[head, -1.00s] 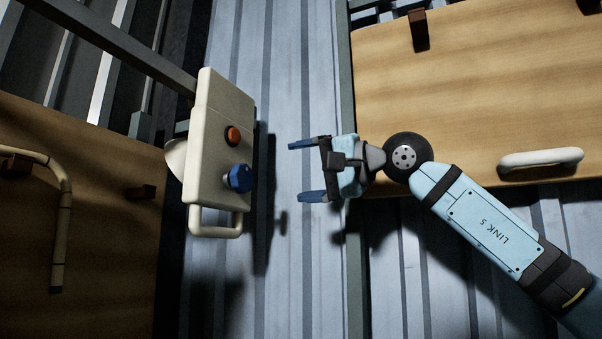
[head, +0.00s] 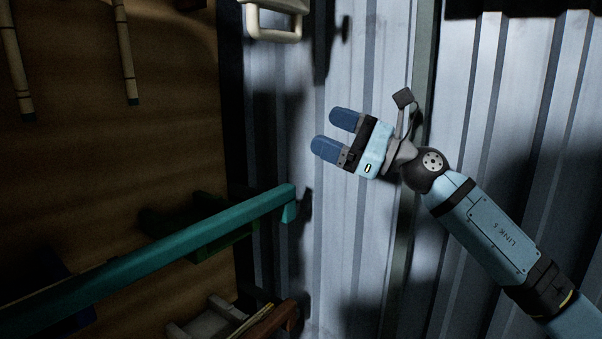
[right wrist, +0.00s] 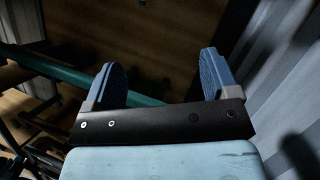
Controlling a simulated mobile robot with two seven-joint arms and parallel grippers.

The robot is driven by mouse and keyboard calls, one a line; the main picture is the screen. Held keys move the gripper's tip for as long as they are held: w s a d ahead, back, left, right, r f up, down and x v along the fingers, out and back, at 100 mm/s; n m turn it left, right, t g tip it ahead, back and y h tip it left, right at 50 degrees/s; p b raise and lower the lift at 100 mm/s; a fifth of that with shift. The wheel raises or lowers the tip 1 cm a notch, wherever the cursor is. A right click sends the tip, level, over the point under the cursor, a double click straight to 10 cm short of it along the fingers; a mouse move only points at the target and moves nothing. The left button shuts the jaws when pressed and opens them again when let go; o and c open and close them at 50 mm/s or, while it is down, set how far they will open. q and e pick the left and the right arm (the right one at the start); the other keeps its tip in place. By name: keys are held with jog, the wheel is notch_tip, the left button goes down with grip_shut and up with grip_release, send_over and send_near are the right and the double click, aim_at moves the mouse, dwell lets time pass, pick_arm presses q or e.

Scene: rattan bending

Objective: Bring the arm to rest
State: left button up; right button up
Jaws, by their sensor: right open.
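My right gripper (head: 334,133) is in the middle of the head view, at the end of my light-blue arm. Its two dark blue fingers point left and stand apart with nothing between them. In the right wrist view the same gripper (right wrist: 162,80) shows both fingers spread, with empty space between them. My left gripper is in neither view.
A teal bar (head: 190,238) reaches in from the lower left and ends short of my right gripper. A cream handle (head: 273,24) is at the top. A wooden panel (head: 190,90) with rattan poles (head: 125,55) fills the left. A corrugated wall (head: 350,240) lies behind the gripper.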

jog(key=s+d+f+m+t+h+p, duration=0.15)
jog(key=f+m+t+h, duration=0.25)
jog(key=f+m, duration=0.8)
jog(key=s+d+f+m+t+h+b, duration=0.1)
jog(key=s+d+f+m+t+h, duration=0.25)
jog(key=f+m, duration=0.8)
jog(key=s+d+f+m+t+h+p, duration=0.15)
jog(key=f+m+t+h, duration=0.3)
jog(key=f+m, duration=0.7)
jog(key=s+d+f+m+g+h, duration=0.2)
jog(key=s+d+f+m+g, duration=0.1)
jog(key=s+f+m, duration=0.6)
jog(key=s+d+f+m+g+h, duration=0.3)
jog(key=s+f+m, duration=0.5)
jog(key=s+f, duration=0.9)
jog(key=shift+s+d+f+m+g+h+p, duration=0.3)
jog(key=shift+s+d+f+m+g+p, duration=0.15)
jog(key=shift+d+g, duration=0.3)
